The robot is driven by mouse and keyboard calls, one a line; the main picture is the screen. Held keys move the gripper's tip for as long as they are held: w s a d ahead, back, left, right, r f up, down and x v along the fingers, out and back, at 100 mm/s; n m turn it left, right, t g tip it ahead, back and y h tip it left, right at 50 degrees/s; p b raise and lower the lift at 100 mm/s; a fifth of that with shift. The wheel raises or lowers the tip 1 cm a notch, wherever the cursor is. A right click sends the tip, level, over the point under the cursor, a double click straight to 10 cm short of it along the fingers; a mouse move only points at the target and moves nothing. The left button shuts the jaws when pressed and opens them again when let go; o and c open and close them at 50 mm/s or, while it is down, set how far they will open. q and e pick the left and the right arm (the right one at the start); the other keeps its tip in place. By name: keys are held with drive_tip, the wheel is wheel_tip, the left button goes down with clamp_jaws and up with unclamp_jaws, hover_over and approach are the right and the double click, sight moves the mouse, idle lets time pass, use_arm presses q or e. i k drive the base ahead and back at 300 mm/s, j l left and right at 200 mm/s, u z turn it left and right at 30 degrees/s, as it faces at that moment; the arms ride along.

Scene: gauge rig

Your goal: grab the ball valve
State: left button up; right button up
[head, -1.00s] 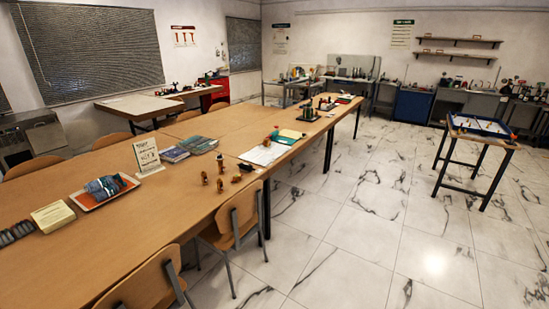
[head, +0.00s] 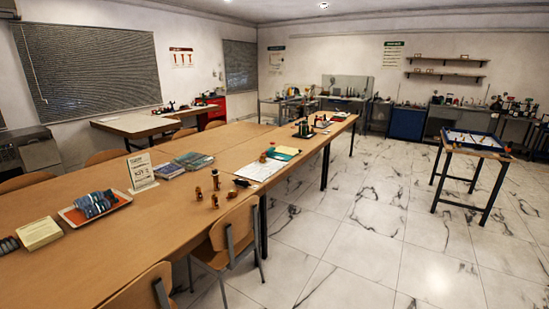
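Several small brass-coloured fittings stand in a group near the right edge of the long wooden table, among them a taller brass piece (head: 215,180). A small dark piece (head: 242,183) lies beside them near the table edge. They are too small here to tell which, if any, is the ball valve. Neither of my grippers is in view.
The long wooden table (head: 150,222) carries a tray (head: 72,217) with a blue-grey bundle, a sign (head: 141,172), books (head: 193,161) and papers (head: 259,170). Chairs (head: 230,237) stand along its near side. A small stand (head: 474,144) is at right. The marble floor (head: 370,220) between is open.

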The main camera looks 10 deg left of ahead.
sight(263, 159)
drive_tip(key=i+z, duration=0.15)
drive_tip(key=i, duration=2.2)
drive_tip(key=i+l+u, duration=0.15)
drive_tip(key=i+u, duration=0.3)
drive_tip(key=i+l+u, duration=0.3)
drive_tip(key=i+u, duration=0.15)
drive_tip(key=i+l+u, duration=0.45)
